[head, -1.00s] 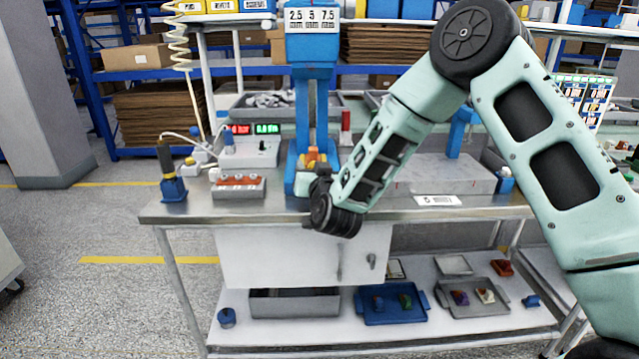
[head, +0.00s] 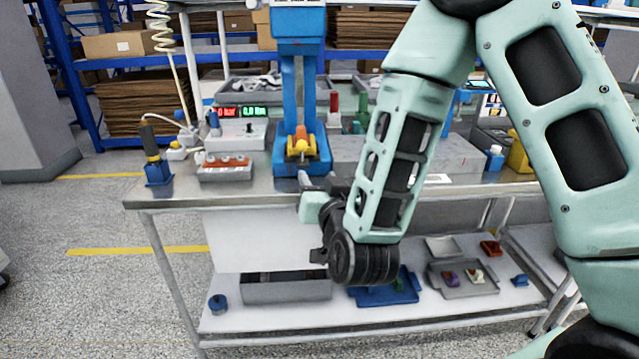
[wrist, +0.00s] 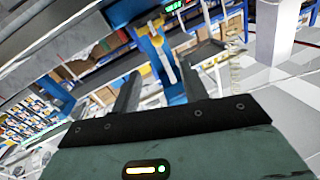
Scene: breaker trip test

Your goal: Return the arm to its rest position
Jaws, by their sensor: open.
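My gripper (head: 318,182) is in front of the workbench's front edge in the head view, below the blue test stand (head: 299,95). Its fingers are partly hidden by my wrist and forearm. In the wrist view, my gripper (wrist: 160,88) shows two dark fingers spread apart with nothing between them. The blue stand with its yellow part (wrist: 155,38) shows beyond the fingertips, tilted in that view. My arm is bent, with the forearm hanging down in front of the bench.
The steel workbench (head: 165,198) carries a grey panel with red buttons (head: 225,168), a meter with red and green displays (head: 238,130) and a grey block (head: 455,150). The lower shelf holds a blue tray (head: 375,296) and a grey bin (head: 285,289). Floor at left is clear.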

